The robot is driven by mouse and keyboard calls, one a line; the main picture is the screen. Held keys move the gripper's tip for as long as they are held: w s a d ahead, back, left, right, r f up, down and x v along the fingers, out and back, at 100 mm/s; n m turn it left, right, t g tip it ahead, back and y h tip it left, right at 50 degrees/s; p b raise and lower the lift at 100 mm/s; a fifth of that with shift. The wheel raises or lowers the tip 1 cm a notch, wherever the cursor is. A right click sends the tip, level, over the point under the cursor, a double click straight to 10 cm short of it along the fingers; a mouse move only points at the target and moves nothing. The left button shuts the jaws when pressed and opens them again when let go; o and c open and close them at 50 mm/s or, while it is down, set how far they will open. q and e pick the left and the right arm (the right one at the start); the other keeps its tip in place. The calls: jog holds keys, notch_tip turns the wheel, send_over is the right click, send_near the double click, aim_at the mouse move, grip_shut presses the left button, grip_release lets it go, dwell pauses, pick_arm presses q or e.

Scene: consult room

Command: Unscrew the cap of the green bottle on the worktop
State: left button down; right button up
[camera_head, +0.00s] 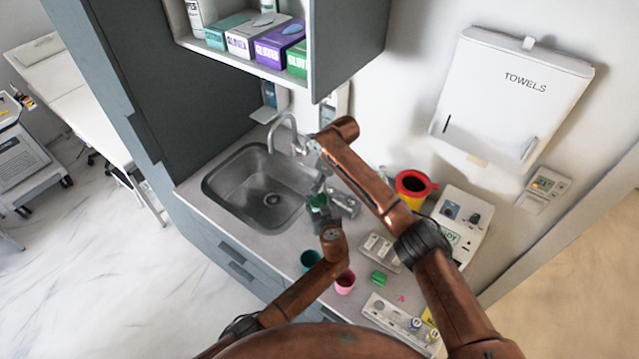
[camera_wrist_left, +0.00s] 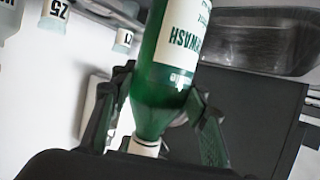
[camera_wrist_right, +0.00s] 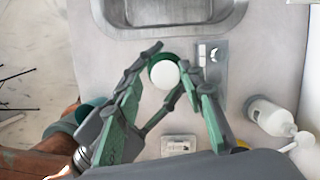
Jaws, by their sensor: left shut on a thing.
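In the left wrist view the bottle (camera_wrist_left: 154,105) has a white label ending in "WASH" and a white cap (camera_wrist_left: 144,147). My left gripper (camera_wrist_left: 160,115) is shut on the bottle near its shoulder, below the cap. In the right wrist view I look down on the white cap (camera_wrist_right: 165,75), with the green bottle as a ring around it. My right gripper (camera_wrist_right: 164,78) is open, its fingers apart on both sides of the cap. Whether they touch it is unclear.
The sink (camera_head: 263,190) with its tap (camera_head: 288,128) lies behind. A teal cup (camera_head: 311,259), a pink cup (camera_head: 345,281) and a small green block (camera_head: 379,278) stand at the front. A red-rimmed bin (camera_head: 413,184) is at the right. A white pump bottle (camera_wrist_right: 268,114) is close by.

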jog(key=shift+s+a, duration=0.15)
grip_shut()
jog(key=n, duration=0.2)
jog(key=n+g, duration=0.1)
jog(key=n, duration=0.1)
jog(key=shift+w+n, duration=0.2)
jog(key=shift+n, duration=0.2)
jog(key=shift+n+g, duration=0.5)
jog(key=shift+n, duration=0.6)
jog(key=shift+f, duration=0.1)
jog(key=shift+c, duration=0.3)
grip_release()
jog(key=shift+o, duration=1.3)
jog(key=shift+d, duration=0.2)
jog(key=shift+w, duration=0.1)
